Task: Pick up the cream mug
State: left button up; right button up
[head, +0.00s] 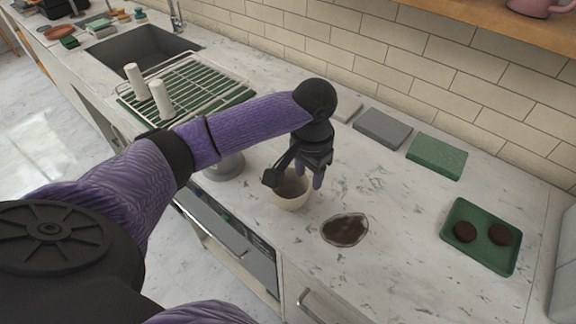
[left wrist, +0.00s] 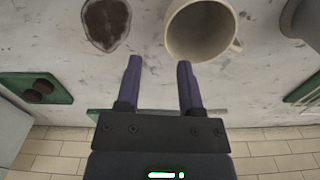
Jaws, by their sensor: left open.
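The cream mug (head: 291,201) stands upright on the marble counter, partly hidden behind my left gripper in the head view. In the left wrist view the mug (left wrist: 201,30) shows its open mouth, with a handle at its right side. My left gripper (head: 305,182) is open and empty, above and beside the mug. In the left wrist view the left gripper's (left wrist: 160,65) right fingertip is close to the mug's rim, and the left fingertip lies outside it. I cannot tell whether a finger touches the mug. My right gripper is out of view.
A dark brown spill (head: 345,230) lies right of the mug. A green tray (head: 480,262) with two dark round pieces stands farther right. Grey (head: 383,128) and green (head: 437,156) slabs lie near the tiled wall. A dish rack (head: 205,78) and a grey container (head: 224,168) are left.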

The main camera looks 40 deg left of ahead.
aim_at(304, 200)
pick_arm(q)
jog(key=f+b, duration=0.1)
jog(key=f, duration=0.2)
jog(key=f+b, duration=0.1)
jog(key=f, duration=0.2)
jog(key=f+b, duration=0.1)
jog(key=f, duration=0.2)
jog(key=shift+w+a, duration=0.1)
jog(key=shift+a, duration=0.3)
grip_shut()
dwell(0.8)
